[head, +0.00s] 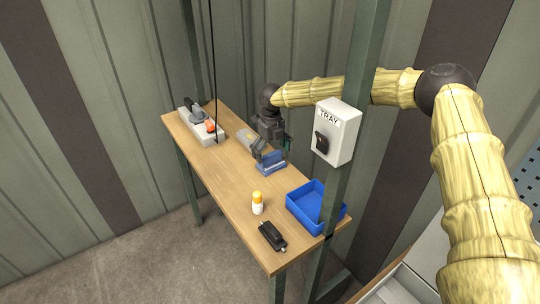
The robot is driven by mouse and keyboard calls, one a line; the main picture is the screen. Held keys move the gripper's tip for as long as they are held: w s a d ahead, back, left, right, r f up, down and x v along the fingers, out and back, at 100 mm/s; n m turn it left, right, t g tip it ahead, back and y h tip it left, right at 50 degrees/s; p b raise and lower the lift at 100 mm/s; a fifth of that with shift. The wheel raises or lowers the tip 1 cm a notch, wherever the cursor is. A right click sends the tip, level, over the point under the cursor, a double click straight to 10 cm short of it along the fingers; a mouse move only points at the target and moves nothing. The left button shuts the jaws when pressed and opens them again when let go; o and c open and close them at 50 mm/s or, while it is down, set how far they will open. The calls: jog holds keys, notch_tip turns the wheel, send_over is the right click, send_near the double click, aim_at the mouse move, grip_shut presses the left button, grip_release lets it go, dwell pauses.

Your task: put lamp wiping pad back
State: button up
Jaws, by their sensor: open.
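My gripper (285,145) is open, above the far right part of the wooden table (215,170). It is beside a grey device (249,139) and a small blue item (271,162); I cannot tell if it touches either. Both are partly overlapped by other parts. I cannot tell for sure which thing is the lamp wiping pad. A black oblong item (272,236) lies near the front edge of the table. A blue open tray (294,209) stands at the front right, partly hidden by the post.
A grey fixture (186,126) with dark and orange parts sits at the far left. A green post (349,100) carries a white box labelled TRAY (347,130) with a black switch. The table's left middle is clear.

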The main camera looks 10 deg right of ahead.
aim_at(271, 153)
notch_tip(271, 153, up, 11)
jog(key=b, duration=0.3)
jog(key=shift+w+r, duration=0.15)
dwell(1.2)
